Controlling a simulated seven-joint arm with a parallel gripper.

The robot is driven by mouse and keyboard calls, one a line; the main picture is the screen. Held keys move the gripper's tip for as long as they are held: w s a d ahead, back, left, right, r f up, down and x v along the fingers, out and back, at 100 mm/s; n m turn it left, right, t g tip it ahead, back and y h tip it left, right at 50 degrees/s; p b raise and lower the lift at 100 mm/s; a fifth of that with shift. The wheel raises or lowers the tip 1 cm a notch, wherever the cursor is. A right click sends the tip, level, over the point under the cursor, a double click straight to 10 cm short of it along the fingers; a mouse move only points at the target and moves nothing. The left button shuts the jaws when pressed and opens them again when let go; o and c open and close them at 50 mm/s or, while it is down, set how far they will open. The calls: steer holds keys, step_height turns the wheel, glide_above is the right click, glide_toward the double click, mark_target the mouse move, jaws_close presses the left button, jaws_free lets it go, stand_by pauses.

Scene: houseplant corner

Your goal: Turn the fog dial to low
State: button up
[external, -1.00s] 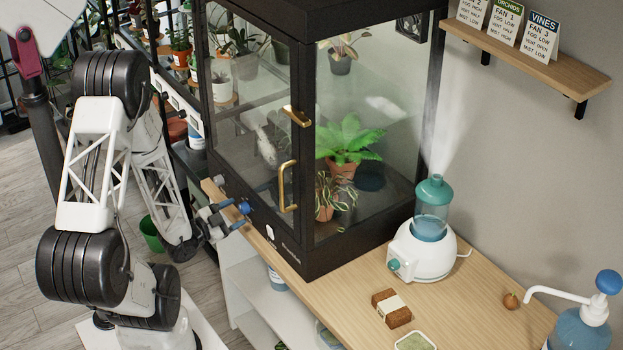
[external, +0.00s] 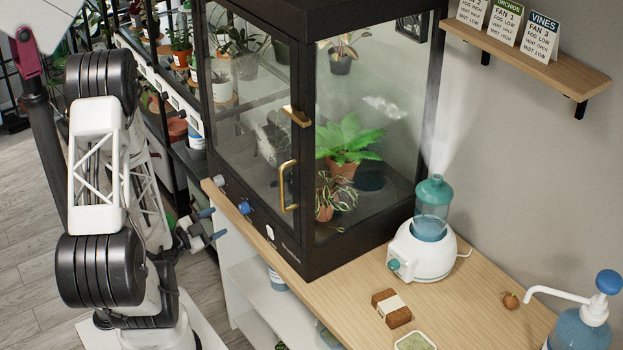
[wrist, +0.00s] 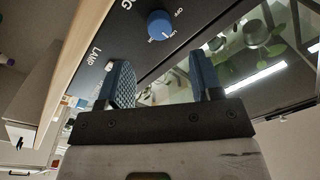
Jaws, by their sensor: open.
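The blue fog dial (external: 244,207) sits on the black lower front panel of the glass cabinet. In the wrist view the dial (wrist: 160,24) is beyond the fingertips, near the middle top, with small white lettering around it and part of the label "OG" beside it. Its pointer setting is too small to read surely. My gripper (external: 211,225) is open and empty, left of and a little below the dial, apart from it. In the wrist view my gripper (wrist: 160,75) shows two spread blue fingers with nothing between them.
A white switch (external: 270,232) marked lamp is right of the dial; a grey knob (external: 220,180) is left of it. Brass door handles (external: 287,186) stick out above. The wooden bench edge (external: 230,207) runs below the panel. A misting humidifier (external: 425,248) stands at right.

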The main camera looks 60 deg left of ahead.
steer(key=shift+s, duration=0.3)
steer(key=shift+w, duration=0.1)
stand_by(0.5)
steer(key=w+r+g+y, duration=0.1)
steer(key=w+r+g, duration=0.1)
steer(key=w+a+r+n+g+y, duration=0.1)
steer(key=w+r+g, duration=0.1)
steer(key=w+r+g+y, duration=0.1)
steer(key=w+r+g, duration=0.1)
steer(key=shift+w+a+r+n, duration=0.3)
steer(key=shift+w+n, duration=0.1)
steer(key=d+r+g, duration=0.1)
steer(key=d+r+n+g, duration=0.1)
steer(key=r, duration=0.1)
steer(key=r+g, duration=0.1)
steer(key=r, duration=0.1)
steer(key=shift+w+d+n+y, duration=0.25)
steer(key=shift+d+n+y, duration=0.05)
steer(key=shift+d+n, duration=0.1)
steer(key=s+d+r+n+g+h, duration=0.1)
steer(key=s+d+r+g+h, duration=0.1)
steer(key=d+r, duration=0.8)
steer(key=s+d+r+n+g+h, duration=0.2)
steer(key=s+d+r+g, duration=0.3)
steer(key=d+r, duration=0.5)
steer(key=shift+s+d+r, duration=0.15)
steer(key=shift+d+r, duration=0.15)
steer(key=shift+d, duration=0.75)
